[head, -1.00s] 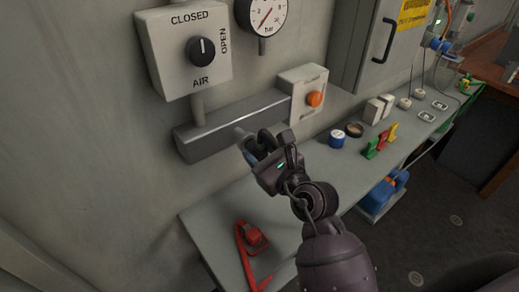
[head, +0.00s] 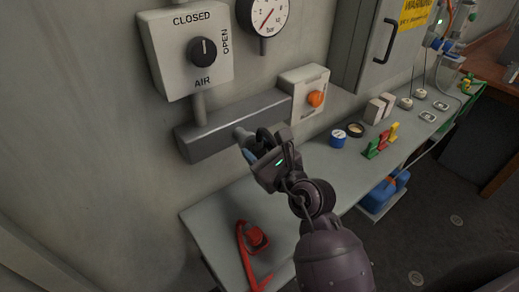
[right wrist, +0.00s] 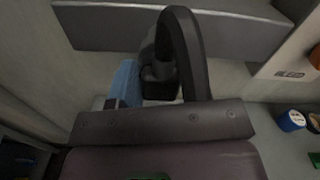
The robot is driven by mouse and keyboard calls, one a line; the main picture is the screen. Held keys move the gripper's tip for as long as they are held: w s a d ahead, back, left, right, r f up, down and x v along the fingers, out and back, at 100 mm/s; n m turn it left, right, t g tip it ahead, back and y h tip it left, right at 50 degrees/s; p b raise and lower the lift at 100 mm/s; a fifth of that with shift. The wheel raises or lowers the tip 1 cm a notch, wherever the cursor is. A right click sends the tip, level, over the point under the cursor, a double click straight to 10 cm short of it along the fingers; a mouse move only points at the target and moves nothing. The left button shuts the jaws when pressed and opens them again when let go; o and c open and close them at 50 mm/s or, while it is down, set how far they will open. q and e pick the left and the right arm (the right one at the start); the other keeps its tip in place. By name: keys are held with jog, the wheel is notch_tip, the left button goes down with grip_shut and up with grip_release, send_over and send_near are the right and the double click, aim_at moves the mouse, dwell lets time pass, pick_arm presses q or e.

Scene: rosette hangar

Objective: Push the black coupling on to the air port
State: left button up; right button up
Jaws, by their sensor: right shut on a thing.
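The grey manifold bar (head: 215,132) is fixed to the wall below the air valve box. A grey stub, the air port (head: 241,133), sticks out of its front face. My right gripper (head: 259,149) is at this stub. It is shut on the black coupling (right wrist: 158,82), which shows in the right wrist view against the front of the bar (right wrist: 215,27). In the head view the gripper mostly hides the coupling. I cannot tell whether it is fully seated on the port. A blue piece (right wrist: 125,84) shows beside the coupling. My left gripper is not in view.
The valve box (head: 186,50) has its black knob upright. A gauge (head: 264,15) and an orange button box (head: 304,93) are nearby. The bench (head: 212,216) below holds a red tool (head: 255,240), a blue tape roll (head: 338,139) and coloured clips (head: 382,140).

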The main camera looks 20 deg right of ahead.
jog(key=shift+w, duration=0.15)
jog(key=o, duration=1)
jog(key=shift+c, duration=0.2)
jog(key=shift+s+f, duration=0.1)
jog(key=shift+s, duration=0.2)
jog(key=b+v, duration=0.1)
jog(key=v, duration=0.9)
jog(key=shift+s, duration=0.1)
